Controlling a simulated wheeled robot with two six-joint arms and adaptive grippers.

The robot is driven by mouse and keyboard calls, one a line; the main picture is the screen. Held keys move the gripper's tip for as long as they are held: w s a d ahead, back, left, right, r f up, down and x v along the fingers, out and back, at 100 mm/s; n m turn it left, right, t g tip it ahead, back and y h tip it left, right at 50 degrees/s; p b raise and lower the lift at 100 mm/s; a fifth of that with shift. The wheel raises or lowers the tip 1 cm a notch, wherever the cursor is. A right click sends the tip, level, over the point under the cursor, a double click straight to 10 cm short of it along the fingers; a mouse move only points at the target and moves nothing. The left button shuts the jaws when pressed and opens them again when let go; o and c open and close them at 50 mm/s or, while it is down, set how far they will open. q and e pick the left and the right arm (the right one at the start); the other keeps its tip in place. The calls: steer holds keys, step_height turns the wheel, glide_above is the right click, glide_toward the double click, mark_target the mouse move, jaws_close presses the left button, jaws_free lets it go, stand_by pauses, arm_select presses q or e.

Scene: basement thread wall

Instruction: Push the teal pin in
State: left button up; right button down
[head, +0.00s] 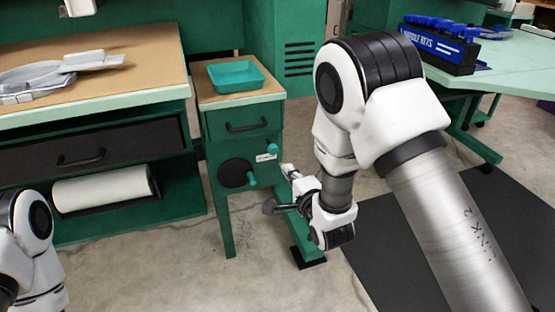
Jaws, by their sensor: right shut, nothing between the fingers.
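Two teal pins stick out of the front of a narrow green cabinet (217,150). The lower teal pin (252,180) stands out beside a round black disc (236,173). The upper teal pin (271,149) is above and to its right, close to a small white label (265,157). My right gripper (287,171) is shut and empty, just right of the lower pin in the picture. I cannot tell whether it touches anything. My left arm shows only at the lower left corner, and its gripper is out of view.
A teal tray (236,74) sits on the cabinet top, below which is a handled drawer (247,125). A workbench (150,62) with a paper roll (103,187) beneath is at left. A blue-and-black rack (440,45) stands on the right table.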

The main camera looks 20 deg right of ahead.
mark_target(274, 149)
steer(key=w+b, duration=0.1)
steer(key=w, duration=0.2)
steer(key=w+b, duration=0.1)
steer(key=w, duration=0.2)
steer(key=w+f+b, duration=0.1)
steer(key=w, duration=0.2)
steer(key=shift+a+f, duration=0.1)
steer(key=shift+a, duration=0.1)
arm_select(q)
step_height(274, 149, down, 4)
arm_select(e)
steer(key=shift+w+r, duration=0.15)
steer(key=shift+r, duration=0.05)
steer(key=shift+w+p, duration=0.65)
steer(key=shift+w, duration=0.6)
arm_select(q)
steer(key=shift+w+r, duration=0.65)
steer(key=shift+r, duration=0.1)
steer(key=shift+s, duration=0.1)
